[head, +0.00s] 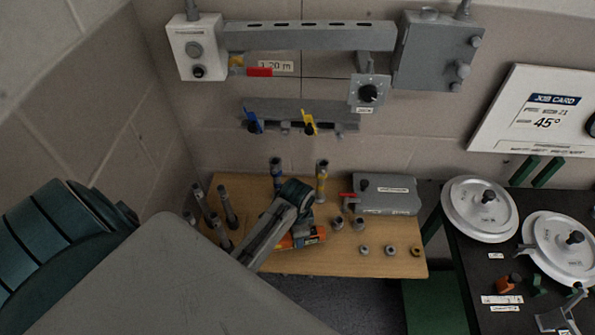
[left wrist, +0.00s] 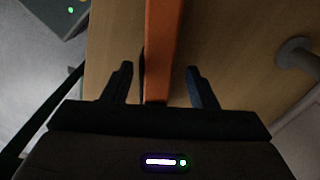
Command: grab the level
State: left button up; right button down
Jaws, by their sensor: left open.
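The level is an orange bar (head: 316,236) lying on the wooden bench top, partly covered by my left arm in the head view. In the left wrist view the orange bar (left wrist: 162,45) runs between the two dark fingers of my left gripper (left wrist: 159,72). The fingers are open, one on each side of the bar. My left fingertips are hidden behind the arm in the head view. My right gripper is not in view.
The wooden bench (head: 345,263) carries grey posts (head: 228,206) at left, a grey box with a red lever (head: 388,195) at right, and several small fittings. A black table (head: 470,262) with white discs (head: 480,208) stands at right. Switch boxes hang on the wall behind.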

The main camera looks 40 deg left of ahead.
pick_arm(q)
jog(key=shift+d+f, duration=0.1)
jog(key=shift+f, duration=0.4)
jog(key=shift+s+f, duration=0.1)
jog(key=shift+f, duration=0.7)
jog(key=shift+c, duration=0.6)
jog(key=c, duration=0.7)
grip_shut()
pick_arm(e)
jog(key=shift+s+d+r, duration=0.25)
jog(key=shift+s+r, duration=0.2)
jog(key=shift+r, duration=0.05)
